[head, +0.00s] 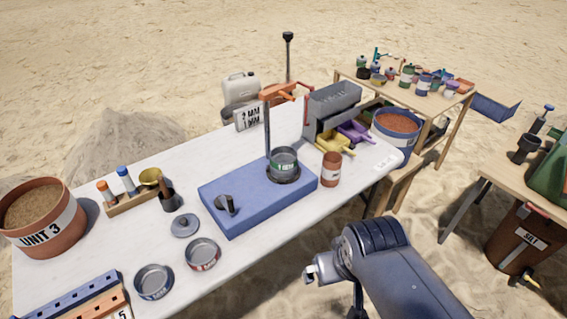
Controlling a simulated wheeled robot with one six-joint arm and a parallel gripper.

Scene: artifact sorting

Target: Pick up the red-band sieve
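The red-band sieve (202,254) is a shallow round metal pan with a reddish band around its side. It stands upright and open-topped near the front edge of the white table (275,228). A similar sieve with a blue band (154,282) stands to its left, and a grey knobbed lid (184,225) lies just behind it. My gripper (312,272) shows only as a small pale metal end, to the right of the red-band sieve and apart from it, in front of the table edge. My arm hides most of it, and its opening cannot be made out.
A blue base (245,205) with a post and a green-band sieve (284,160) stands behind and to the right. A terracotta cup (332,169) is near the front edge. A blue rack (78,304) and a Unit 3 bucket (43,218) are at left.

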